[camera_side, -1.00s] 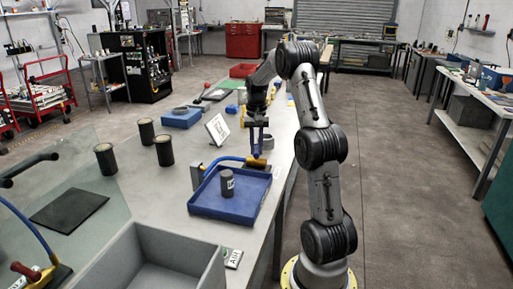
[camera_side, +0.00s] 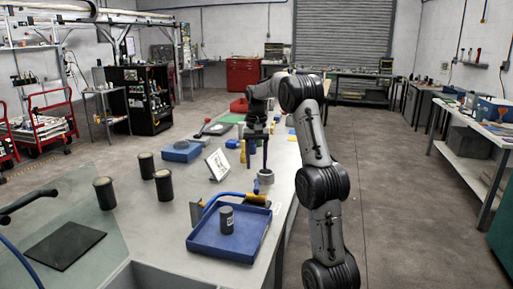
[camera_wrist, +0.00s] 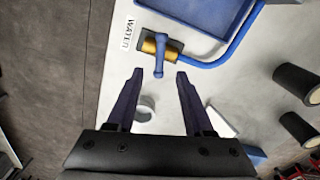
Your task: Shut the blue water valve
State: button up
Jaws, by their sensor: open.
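The water valve has a brass body (camera_wrist: 148,47) and a blue lever handle (camera_wrist: 160,58); a white label (camera_wrist: 128,34) reading WATER lies beside it. In the wrist view the handle sticks out crosswise from the body, its free end toward my gripper. A blue hose (camera_wrist: 214,64) runs from the valve. My gripper (camera_wrist: 159,78) is open and empty, with the handle's end between the lines of its two fingertips. In the side view my gripper (camera_side: 257,168) hangs fingers down behind the brass valve body (camera_side: 256,198). I cannot tell whether it touches the handle.
A blue tray (camera_side: 206,246) holding a dark cylinder (camera_side: 227,220) is in front of the valve. A small grey ring-like cup (camera_side: 266,176) and a white sign (camera_side: 217,164) stand close to my gripper. Several black canisters (camera_side: 104,193) stand at the left.

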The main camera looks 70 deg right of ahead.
aim_at(256, 184)
notch_tip(256, 184, up, 6)
jog(key=shift+f, duration=0.1)
dwell(0.4)
notch_tip(256, 184, down, 14)
jog(key=shift+n, duration=1.2)
jog(key=shift+c, duration=0.2)
